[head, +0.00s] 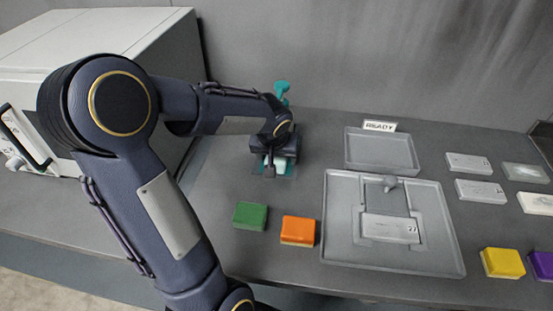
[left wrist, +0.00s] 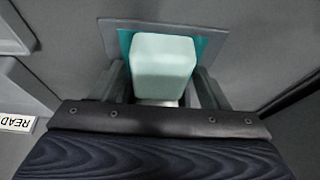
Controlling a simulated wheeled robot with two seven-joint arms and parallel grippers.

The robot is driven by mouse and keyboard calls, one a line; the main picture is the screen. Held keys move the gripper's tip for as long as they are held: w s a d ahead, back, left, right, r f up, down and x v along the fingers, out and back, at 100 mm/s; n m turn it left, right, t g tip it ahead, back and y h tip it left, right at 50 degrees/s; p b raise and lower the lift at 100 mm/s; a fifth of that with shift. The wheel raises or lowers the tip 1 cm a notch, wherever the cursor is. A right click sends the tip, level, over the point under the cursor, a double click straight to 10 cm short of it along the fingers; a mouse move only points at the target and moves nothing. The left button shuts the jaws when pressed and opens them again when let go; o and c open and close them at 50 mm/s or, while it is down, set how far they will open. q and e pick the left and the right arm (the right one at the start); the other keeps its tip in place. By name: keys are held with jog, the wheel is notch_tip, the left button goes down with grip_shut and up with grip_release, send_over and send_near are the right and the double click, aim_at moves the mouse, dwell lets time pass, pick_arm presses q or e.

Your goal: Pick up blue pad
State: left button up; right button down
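No clearly blue pad shows. My left gripper (head: 274,166) points down at the back of the bench, over a flat teal square (head: 289,171). A pale mint block (left wrist: 164,62) stands between its two fingers (left wrist: 163,92) in the left wrist view, with the teal square (left wrist: 207,46) behind it. A bit of the block (head: 280,163) shows beside the fingers in the head view. The fingers flank the block closely; whether they press on it I cannot tell. My right gripper is not in view.
Green (head: 250,215) and orange (head: 298,230) pads lie in front of the gripper. A teal upright object (head: 282,92) stands behind it. A grey tray (head: 340,245), a smaller tray (head: 352,160), and yellow (head: 502,263) and purple (head: 543,265) pads lie to the right.

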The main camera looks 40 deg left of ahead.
pick_arm(q)
jog(key=c, duration=0.8)
jog(key=shift+c, duration=0.2)
jog(key=shift+r, duration=0.1)
jog(key=shift+r, duration=0.2)
jog(key=r, duration=0.3)
jog(key=shift+s+r, duration=0.15)
jog(key=shift+s, duration=0.05)
jog(key=s+d+r, duration=0.4)
jog(key=s+r, duration=0.5)
jog(key=s, duration=0.4)
